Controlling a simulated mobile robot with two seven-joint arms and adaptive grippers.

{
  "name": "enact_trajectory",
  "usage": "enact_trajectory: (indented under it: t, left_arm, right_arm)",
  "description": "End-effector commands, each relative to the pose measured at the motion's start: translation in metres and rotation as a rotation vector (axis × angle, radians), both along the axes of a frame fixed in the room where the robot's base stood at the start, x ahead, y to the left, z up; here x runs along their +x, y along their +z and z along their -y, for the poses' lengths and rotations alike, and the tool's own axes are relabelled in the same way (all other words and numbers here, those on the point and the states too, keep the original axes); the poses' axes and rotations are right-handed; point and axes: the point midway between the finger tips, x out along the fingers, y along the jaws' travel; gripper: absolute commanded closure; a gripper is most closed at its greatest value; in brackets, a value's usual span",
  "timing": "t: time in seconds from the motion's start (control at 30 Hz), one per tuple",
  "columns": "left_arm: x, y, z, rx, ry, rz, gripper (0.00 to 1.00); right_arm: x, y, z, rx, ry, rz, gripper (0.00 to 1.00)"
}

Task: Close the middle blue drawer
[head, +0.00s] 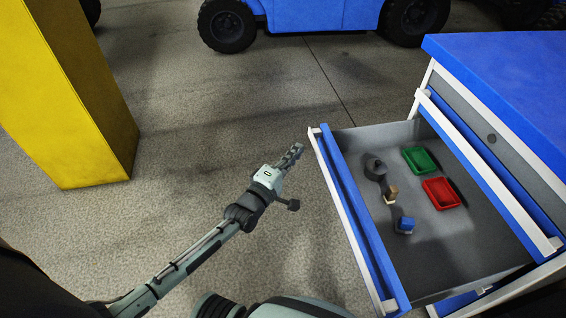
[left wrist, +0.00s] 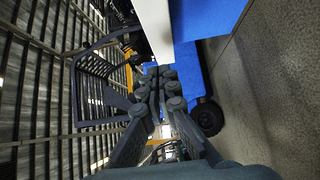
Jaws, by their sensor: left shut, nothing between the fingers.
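The blue drawer (head: 359,215) is pulled far out of the cabinet (head: 510,85) in the head view. Its blue front with a white edge faces left, toward my arm. My left gripper (head: 293,154) is shut and empty, just left of the far end of the drawer front, with a small gap seen between them. In the left wrist view, the shut fingers (left wrist: 158,78) point away from the camera. A white and blue panel edge, which looks like the drawer front, is close above them. My right gripper does not show.
In the drawer lie a green tray (head: 420,160), a red tray (head: 441,194) and small dark, tan and blue pieces. A yellow pillar (head: 75,95) stands at the left. A blue wheeled vehicle (head: 325,15) is at the back. The floor between is clear.

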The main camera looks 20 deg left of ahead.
Motion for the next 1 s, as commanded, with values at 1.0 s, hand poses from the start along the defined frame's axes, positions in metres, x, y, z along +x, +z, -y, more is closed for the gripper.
enact_trajectory:
  t: [1.0]
  left_arm:
    - [0.026, 0.0, 0.042, -0.003, -0.002, 0.0, 1.0]
  right_arm:
    - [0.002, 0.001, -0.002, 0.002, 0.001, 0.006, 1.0]
